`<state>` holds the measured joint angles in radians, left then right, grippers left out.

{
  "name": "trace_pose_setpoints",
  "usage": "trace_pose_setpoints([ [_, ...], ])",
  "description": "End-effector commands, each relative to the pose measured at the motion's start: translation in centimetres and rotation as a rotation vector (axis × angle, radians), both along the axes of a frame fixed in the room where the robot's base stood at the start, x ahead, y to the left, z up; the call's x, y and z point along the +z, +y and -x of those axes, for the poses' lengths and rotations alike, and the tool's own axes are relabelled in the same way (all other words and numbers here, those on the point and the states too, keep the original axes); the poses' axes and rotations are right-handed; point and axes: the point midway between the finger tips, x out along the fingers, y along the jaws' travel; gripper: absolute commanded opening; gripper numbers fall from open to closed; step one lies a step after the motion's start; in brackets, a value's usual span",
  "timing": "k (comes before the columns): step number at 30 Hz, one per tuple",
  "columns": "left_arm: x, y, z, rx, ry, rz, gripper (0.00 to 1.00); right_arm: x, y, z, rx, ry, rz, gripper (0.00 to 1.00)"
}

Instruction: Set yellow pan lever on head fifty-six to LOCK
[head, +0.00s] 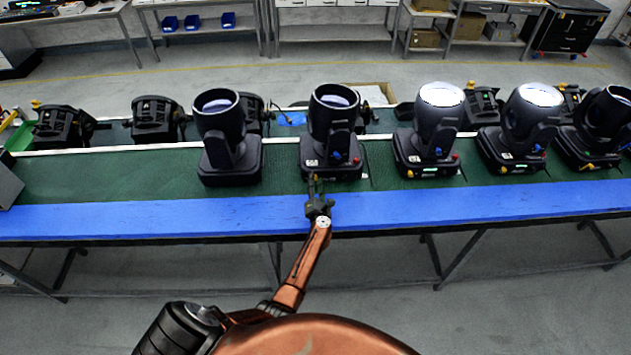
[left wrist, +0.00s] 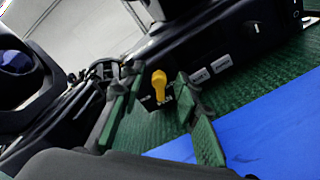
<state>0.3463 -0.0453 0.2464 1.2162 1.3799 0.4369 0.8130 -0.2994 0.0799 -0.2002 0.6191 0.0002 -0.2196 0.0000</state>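A moving-head light (head: 333,120) with a black base stands on the green bench top in front of my left gripper. Its number cannot be read. The yellow pan lever (left wrist: 158,84) sits low on the base in the left wrist view, beside small white markings too blurred to read. My left gripper (head: 318,200) is at the front of this base; in the left wrist view its green-padded fingers (left wrist: 160,95) are apart, with the lever showing between them. Contact with the lever cannot be told. My right gripper is out of view.
Another light (head: 233,140) stands to the left, and a light with a lit lens (head: 435,130) to the right, with more beyond it. A blue strip (head: 150,218) along the bench's front edge is clear. Dark units (head: 157,118) line the back.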

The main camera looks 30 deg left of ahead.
Motion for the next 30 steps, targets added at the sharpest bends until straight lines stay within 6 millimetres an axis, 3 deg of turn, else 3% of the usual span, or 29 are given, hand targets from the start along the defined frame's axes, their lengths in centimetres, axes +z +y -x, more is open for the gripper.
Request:
trace_pose_setpoints([
  [5,0.8,-0.1,-0.1,0.002,-0.002,0.006,0.3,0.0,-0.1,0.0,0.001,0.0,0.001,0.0],
  [16,5.2,0.0,0.1,0.002,-0.006,0.006,0.3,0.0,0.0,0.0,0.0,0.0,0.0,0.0],
  [30,9.4,0.2,0.1,0.002,-0.003,-0.003,0.3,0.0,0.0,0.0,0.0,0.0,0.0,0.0],
])
